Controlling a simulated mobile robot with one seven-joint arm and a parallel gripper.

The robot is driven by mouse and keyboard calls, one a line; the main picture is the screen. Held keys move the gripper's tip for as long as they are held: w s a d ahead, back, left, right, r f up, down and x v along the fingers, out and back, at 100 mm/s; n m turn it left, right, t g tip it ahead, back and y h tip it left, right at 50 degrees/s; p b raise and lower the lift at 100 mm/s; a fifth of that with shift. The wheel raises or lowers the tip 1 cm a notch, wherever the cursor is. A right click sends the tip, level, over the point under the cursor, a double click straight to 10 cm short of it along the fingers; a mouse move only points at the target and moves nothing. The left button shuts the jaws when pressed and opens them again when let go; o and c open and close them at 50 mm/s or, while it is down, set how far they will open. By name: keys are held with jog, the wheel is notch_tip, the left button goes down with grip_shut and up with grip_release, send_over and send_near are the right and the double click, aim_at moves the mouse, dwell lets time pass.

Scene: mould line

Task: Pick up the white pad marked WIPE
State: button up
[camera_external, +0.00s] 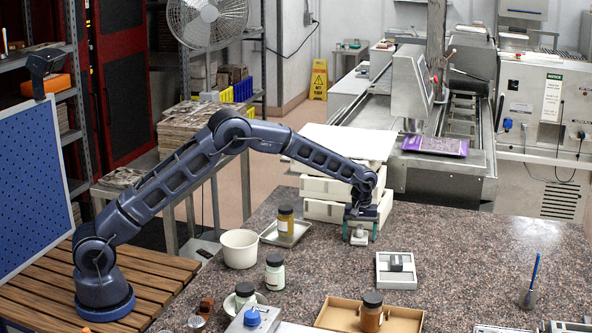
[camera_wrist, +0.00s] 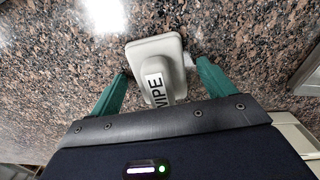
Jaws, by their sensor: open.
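The white pad marked WIPE (camera_wrist: 155,50) lies on the speckled stone counter (camera_wrist: 55,45), its raised middle part bearing the black letters. In the outside view the pad (camera_external: 359,239) shows small and pale under my gripper (camera_external: 361,227). My gripper points down, and its two green fingers (camera_wrist: 162,68) stand apart on either side of the pad's raised part. The right finger is very close to the pad; I cannot tell whether it touches. The near end of the pad is hidden behind my gripper's body.
White stacked trays (camera_external: 322,211) stand just behind my gripper. To the left are a tray with an amber jar (camera_external: 285,221) and a white tub (camera_external: 239,248). A pale tray with a dark block (camera_external: 397,271) lies to the right front. A cardboard tray (camera_external: 340,314) is nearer. The right counter is mostly clear.

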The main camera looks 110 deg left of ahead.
jog(key=c, duration=1.1)
